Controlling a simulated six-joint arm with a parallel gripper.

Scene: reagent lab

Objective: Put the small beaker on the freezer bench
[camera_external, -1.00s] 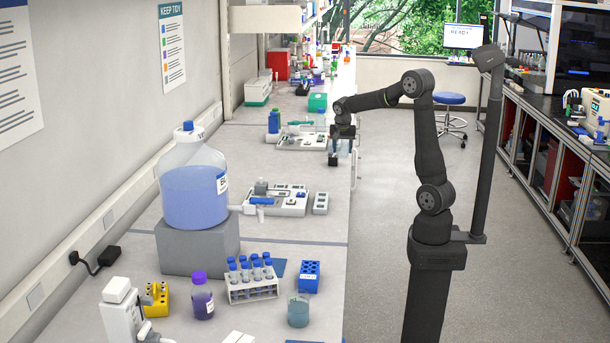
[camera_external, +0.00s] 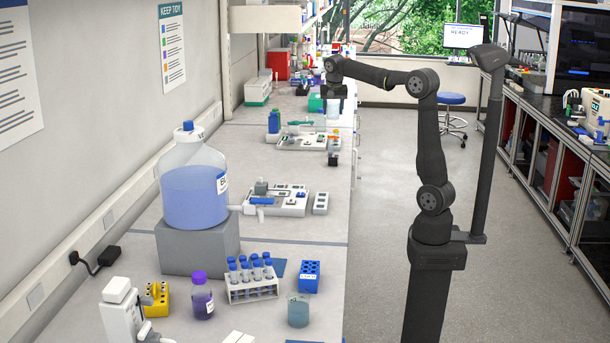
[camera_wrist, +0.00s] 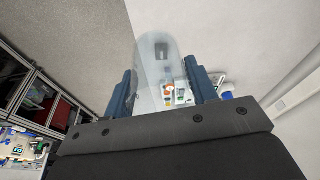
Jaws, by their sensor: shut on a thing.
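A clear, see-through beaker (camera_wrist: 152,60) is between the two blue fingers of my gripper (camera_wrist: 163,85) in the wrist view. My gripper is shut on it. In the outside view my gripper (camera_external: 333,100) is raised over the far part of the long left bench, near its right edge. The held beaker (camera_external: 333,112) shows faintly below it, small and pale. Another beaker (camera_external: 298,311) with teal liquid stands at the front of the left bench (camera_external: 325,222). I cannot tell from the frames which surface is the freezer bench.
A large blue-filled carboy (camera_external: 195,195) stands on a grey block. A tube rack (camera_external: 252,285) and a blue rack (camera_external: 309,277) are near the front. A white instrument (camera_external: 285,200) lies mid-bench. The floor (camera_external: 385,240) right of the bench is clear.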

